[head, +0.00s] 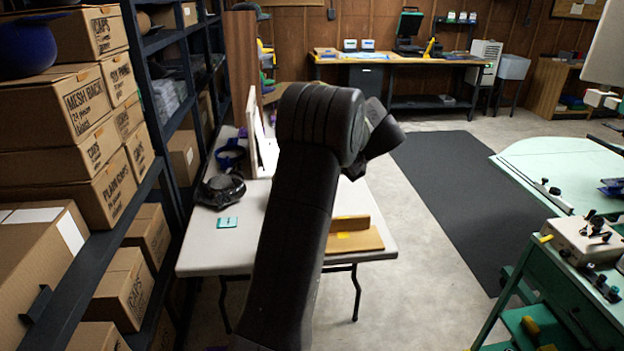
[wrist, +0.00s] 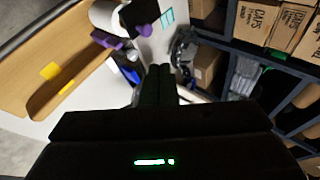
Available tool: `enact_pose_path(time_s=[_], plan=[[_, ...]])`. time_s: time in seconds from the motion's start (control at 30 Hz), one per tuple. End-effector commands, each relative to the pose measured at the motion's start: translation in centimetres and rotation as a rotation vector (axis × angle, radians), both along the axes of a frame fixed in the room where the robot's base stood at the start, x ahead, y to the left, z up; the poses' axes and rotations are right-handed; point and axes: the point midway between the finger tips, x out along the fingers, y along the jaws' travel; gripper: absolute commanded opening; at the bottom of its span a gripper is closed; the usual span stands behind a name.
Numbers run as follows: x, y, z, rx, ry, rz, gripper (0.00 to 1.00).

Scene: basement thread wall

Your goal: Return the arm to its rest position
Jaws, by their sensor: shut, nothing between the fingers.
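My arm rises through the middle of the head view over the white folding table, its elbow bent at the top. My gripper is hidden behind the arm in that view. In the wrist view my gripper (wrist: 160,73) is shut, its two dark fingers side by side with nothing held. The fingers point over the table (head: 262,218), apart from the things on it.
The table holds a dark cap (head: 220,189), a teal square (head: 227,222), a white upright frame (head: 262,140) and a wooden stand (head: 352,238). Shelves with cardboard boxes (head: 88,105) stand left. A green-topped machine (head: 565,165) stands right. A dark mat (head: 452,180) lies clear between.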

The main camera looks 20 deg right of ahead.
Motion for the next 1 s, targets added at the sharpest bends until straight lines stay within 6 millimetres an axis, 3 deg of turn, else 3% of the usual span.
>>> enact_pose_path(time_s=[0.53,1.0], plan=[[0.2,0.3,-0.2,0.001,0.001,0.001,0.00],[4.6,5.5,-5.1,0.002,0.001,0.002,0.00]])
